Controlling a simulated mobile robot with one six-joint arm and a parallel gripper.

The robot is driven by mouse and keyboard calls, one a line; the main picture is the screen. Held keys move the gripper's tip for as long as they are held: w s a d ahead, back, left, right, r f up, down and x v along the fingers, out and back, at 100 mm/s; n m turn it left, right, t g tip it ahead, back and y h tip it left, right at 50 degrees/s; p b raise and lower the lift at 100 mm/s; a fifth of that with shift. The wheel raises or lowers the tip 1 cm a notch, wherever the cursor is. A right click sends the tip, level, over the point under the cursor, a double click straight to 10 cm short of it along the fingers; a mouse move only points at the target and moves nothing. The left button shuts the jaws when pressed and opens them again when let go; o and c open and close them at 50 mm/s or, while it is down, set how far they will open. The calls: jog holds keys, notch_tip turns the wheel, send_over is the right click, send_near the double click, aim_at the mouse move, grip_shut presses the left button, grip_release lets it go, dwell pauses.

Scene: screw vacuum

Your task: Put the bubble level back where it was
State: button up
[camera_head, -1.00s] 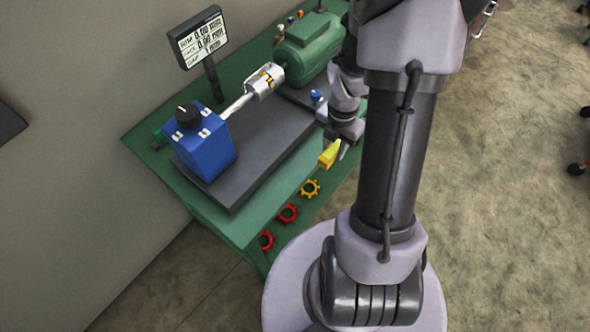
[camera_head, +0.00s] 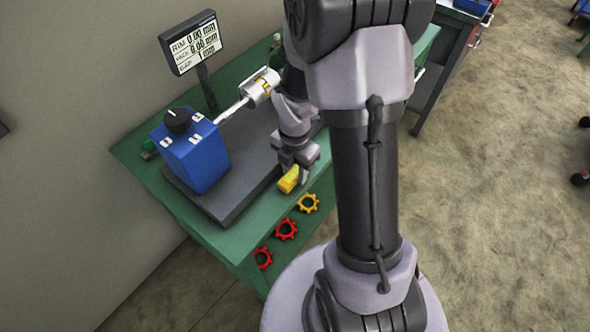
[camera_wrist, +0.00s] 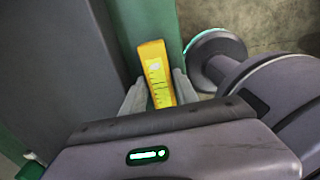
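The yellow bubble level (camera_head: 289,179) is at my gripper's tip, over or on the green strip at the front of the workbench. In the wrist view, the bubble level (camera_wrist: 156,72) lies lengthwise between the two grey fingers, which press against its sides. My gripper (camera_head: 296,172) is shut on it and points down. In the wrist view my gripper (camera_wrist: 158,88) shows with the level's far end sticking out past the fingertips. I cannot tell whether the level touches the bench.
The green workbench (camera_head: 172,196) carries a dark base plate (camera_head: 228,204), a blue box (camera_head: 194,160) with a black knob, a silver coupling (camera_head: 259,88) and a display (camera_head: 190,42). Red and yellow handwheels (camera_head: 307,203) line the front edge. My arm hides the motor area.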

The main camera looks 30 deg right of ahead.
notch_tip(320, 180, up, 12)
jog(key=p, duration=0.6)
notch_tip(320, 180, up, 5)
jog(key=m+t, duration=0.1)
jog(key=m, duration=0.3)
send_over(295, 172)
jog(key=a, duration=0.2)
jog(key=s+a+r+m+t+y, duration=0.1)
jog(key=s+a+r+m, duration=0.4)
jog(key=m, duration=0.6)
jog(key=s+a+r+m+t+y, duration=0.1)
jog(key=s+a+r+m+t, duration=0.2)
jog(key=s+a+r+m, duration=0.3)
notch_tip(295, 172, up, 3)
jog(key=a+m, duration=0.1)
jog(key=m, duration=0.4)
jog(key=shift+a+t, duration=0.3)
jog(key=shift+t, duration=0.1)
jog(key=shift+s, duration=0.1)
